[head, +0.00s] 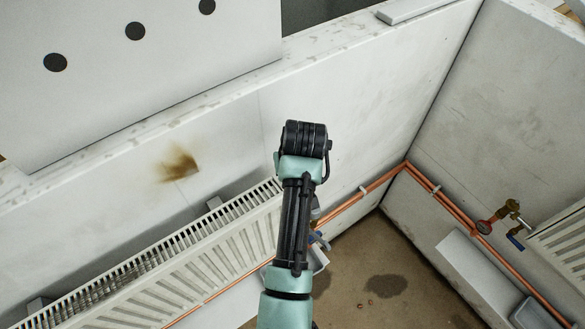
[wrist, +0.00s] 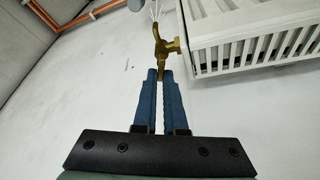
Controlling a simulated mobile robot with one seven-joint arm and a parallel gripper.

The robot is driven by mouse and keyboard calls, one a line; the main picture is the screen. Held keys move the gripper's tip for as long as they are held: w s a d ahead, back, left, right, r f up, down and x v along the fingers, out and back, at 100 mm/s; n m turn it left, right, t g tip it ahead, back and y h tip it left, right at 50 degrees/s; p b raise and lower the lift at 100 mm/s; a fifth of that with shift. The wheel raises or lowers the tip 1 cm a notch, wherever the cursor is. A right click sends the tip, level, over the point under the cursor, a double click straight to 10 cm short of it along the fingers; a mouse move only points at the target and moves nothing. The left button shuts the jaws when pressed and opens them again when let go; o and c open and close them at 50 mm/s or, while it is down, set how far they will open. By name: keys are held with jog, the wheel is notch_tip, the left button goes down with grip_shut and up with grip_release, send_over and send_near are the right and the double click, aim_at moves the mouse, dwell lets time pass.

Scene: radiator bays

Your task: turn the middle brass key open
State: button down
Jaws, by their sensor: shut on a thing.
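In the wrist view, a brass valve (wrist: 168,46) stands at the end of a white radiator. Its small brass key (wrist: 161,75) points toward me and sits between my blue fingertips. My gripper (wrist: 160,80) is shut on this key, with a narrow gap showing between the fingers behind it. The fingers hide part of the key, and I cannot tell how far it is turned. In the head view my own arm covers most of this valve and the grip.
The white radiator (head: 190,262) runs along the left wall. Copper pipes (head: 447,205) follow the walls into the corner. Another brass valve (head: 508,208), with red and blue parts, is beside the right radiator (head: 565,240). The floor (head: 365,262) has dark stains.

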jog(key=shift+r, duration=0.1)
jog(key=c, duration=1)
grip_release()
jog(key=b+v, duration=0.2)
jog(key=v, duration=1.1)
jog(key=shift+w, duration=0.1)
